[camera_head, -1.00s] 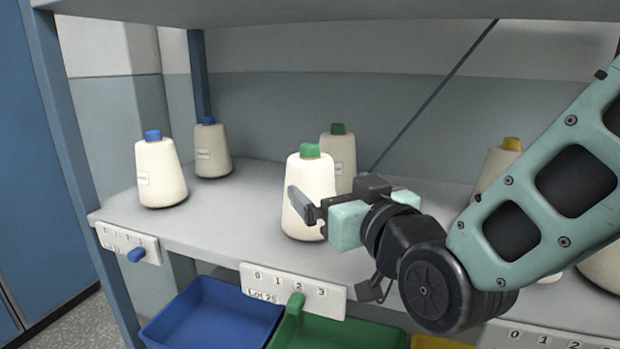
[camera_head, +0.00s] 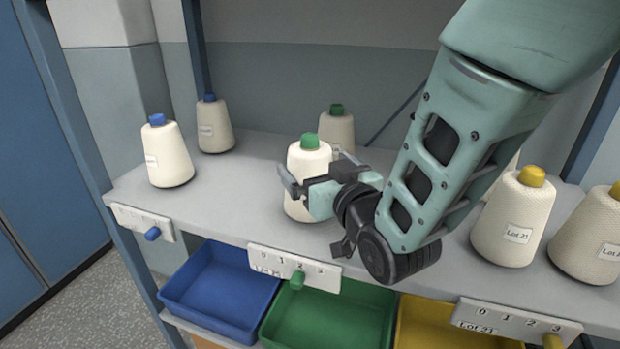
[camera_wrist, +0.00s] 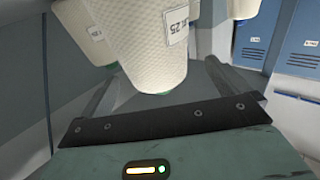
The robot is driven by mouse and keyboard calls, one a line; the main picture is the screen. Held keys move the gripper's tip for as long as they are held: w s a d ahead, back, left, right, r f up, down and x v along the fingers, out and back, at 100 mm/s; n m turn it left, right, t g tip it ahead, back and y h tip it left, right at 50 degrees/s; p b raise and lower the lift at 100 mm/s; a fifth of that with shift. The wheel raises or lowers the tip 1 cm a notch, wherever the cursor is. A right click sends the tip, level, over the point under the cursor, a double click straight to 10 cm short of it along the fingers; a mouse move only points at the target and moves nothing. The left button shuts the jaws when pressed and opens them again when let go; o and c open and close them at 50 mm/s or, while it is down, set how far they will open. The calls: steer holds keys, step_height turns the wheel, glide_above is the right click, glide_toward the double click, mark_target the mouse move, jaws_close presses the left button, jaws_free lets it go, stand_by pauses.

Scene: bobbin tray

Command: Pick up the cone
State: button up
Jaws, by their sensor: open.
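A cream yarn cone with a green cap (camera_head: 309,158) stands upright near the front of the shelf, in the middle of the head view. My gripper (camera_head: 318,171) is open at its front, one finger at the cone's left side and the other toward its right. The gripper hides part of the cone's right side. In the wrist view a cone (camera_wrist: 135,40) with a label reading 25 fills the top middle, between the two spread fingers. I cannot tell whether the fingers touch it.
Another green-capped cone (camera_head: 337,128) stands behind. Two blue-capped cones stand left, including a front one (camera_head: 168,158); yellow-capped cones, including one (camera_head: 514,220), stand right. Blue (camera_head: 222,292), green (camera_head: 330,322) and yellow (camera_head: 450,330) bins sit below the shelf edge. The shelf (camera_head: 240,210) left of my gripper is clear.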

steer(key=x, duration=0.2)
steer(key=p+x, duration=0.1)
steer(key=x, duration=0.1)
steer(key=shift+w+d, duration=0.1)
steer(key=shift+w, duration=0.3)
steer(key=shift+r, duration=0.15)
steer(key=c, duration=1.6)
